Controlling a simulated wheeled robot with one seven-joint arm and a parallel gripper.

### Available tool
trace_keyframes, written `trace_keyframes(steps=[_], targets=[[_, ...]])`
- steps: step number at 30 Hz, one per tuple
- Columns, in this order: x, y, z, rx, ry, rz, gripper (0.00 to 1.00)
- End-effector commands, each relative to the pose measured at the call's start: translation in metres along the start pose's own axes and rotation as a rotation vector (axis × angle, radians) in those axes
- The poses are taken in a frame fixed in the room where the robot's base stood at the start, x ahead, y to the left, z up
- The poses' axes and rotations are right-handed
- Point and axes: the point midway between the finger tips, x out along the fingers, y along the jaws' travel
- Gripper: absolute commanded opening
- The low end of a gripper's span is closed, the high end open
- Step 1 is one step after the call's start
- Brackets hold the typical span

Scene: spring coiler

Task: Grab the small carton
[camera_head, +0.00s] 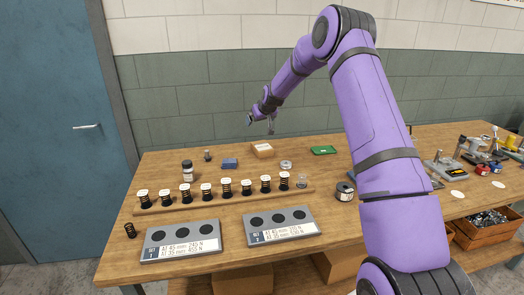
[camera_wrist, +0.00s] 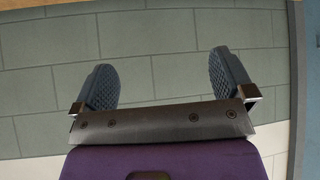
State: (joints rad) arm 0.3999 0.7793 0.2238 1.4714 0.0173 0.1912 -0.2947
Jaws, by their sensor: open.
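The small carton (camera_head: 262,150) is a light brown box lying at the back of the wooden workbench, near the wall. My gripper (camera_head: 262,118) is in the air above the bench, higher than the carton and apart from it. In the wrist view my gripper (camera_wrist: 164,88) shows its two dark padded fingers wide apart with nothing between them. The wrist view faces the grey-green block wall, and the carton does not show there.
A row of springs on a wooden rail (camera_head: 222,198) stands in front of the carton. A blue box (camera_head: 230,163), a metal ring-like part (camera_head: 286,165) and a green tray (camera_head: 323,150) lie near it. Two labelled grey plates (camera_head: 180,241) lie at the bench front.

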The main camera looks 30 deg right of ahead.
Motion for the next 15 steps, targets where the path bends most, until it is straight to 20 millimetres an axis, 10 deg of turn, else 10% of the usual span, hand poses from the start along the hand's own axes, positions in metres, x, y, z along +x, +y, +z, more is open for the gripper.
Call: trace_keyframes(steps=[6,15], targets=[[0.084,0.041,0.033,0.047,0.034,0.018,1.00],[0.128,0.063,0.054,0.072,0.058,0.034,1.00]])
